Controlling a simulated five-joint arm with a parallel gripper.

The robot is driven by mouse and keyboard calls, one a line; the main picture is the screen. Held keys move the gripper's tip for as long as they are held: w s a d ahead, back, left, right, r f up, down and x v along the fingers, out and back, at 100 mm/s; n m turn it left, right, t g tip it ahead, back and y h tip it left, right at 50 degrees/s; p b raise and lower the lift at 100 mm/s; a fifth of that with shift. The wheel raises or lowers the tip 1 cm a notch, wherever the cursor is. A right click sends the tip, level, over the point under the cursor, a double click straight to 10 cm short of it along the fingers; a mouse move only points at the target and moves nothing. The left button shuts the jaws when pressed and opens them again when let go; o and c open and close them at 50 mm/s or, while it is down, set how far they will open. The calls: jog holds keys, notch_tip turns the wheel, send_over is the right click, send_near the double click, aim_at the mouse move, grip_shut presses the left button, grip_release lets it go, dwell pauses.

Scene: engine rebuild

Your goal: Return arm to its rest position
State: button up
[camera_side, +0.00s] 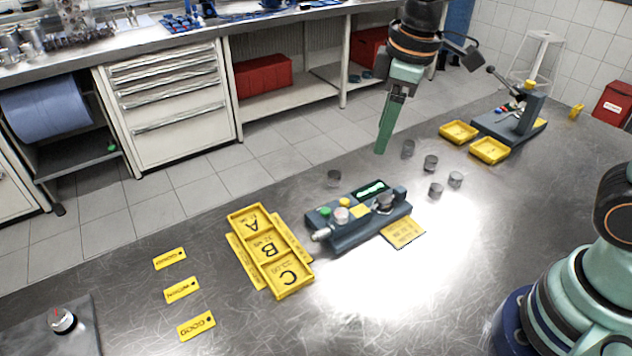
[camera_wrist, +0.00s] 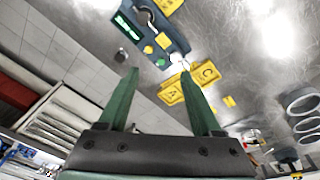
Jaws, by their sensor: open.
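My gripper (camera_side: 386,135) hangs over the far edge of the steel table, its green fingers pointing down. It is behind and a little right of the grey gauge fixture (camera_side: 360,226) and is apart from everything. In the wrist view the two green fingers of my gripper (camera_wrist: 160,75) stand wide apart with nothing between them. The gauge fixture also shows in the wrist view (camera_wrist: 165,20), with a lit green display, a green button and a yellow button.
A yellow A/B/C tray (camera_side: 267,252) lies left of the fixture. Several small grey cylinders (camera_side: 431,163) stand right of my gripper. Two yellow bins (camera_side: 489,150) and a press-like stand (camera_side: 522,115) are at the right. Yellow labels (camera_side: 182,290) lie at left. The front middle is clear.

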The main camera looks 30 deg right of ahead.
jog(key=s+d+r+m+t, duration=0.2)
jog(key=s+d+m+t, duration=0.1)
jog(key=s+d+m, duration=0.3)
jog(key=shift+s+d+r+m+t, duration=0.25)
jog(key=shift+d+m+t, duration=0.05)
jog(key=shift+d+m, duration=0.95)
dwell(1.2)
